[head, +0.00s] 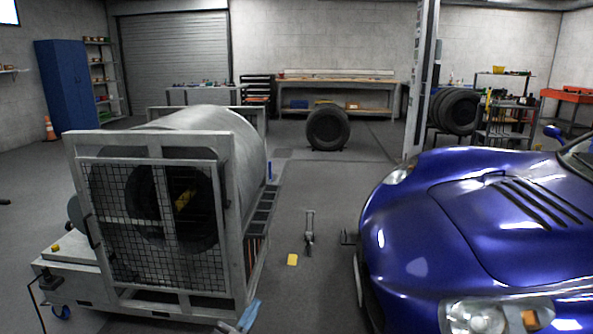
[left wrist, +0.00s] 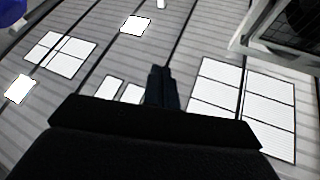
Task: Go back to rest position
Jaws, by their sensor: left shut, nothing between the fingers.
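My left gripper (left wrist: 162,78) shows in the left wrist view as two dark fingers close together, with nothing between them. In the head view, a small grey and blue piece at the bottom edge, just right of the caged drum machine's foot, seems to be part of my left arm or gripper (head: 236,325); most of it is cut off. My right gripper is in neither view.
The caged drum machine (head: 222,180) stands close on the left. A blue car (head: 450,215) fills the right. Between them is grey floor with a yellow piece (head: 292,260) and a small metal stand (head: 309,235). A tyre (head: 328,128) stands farther back.

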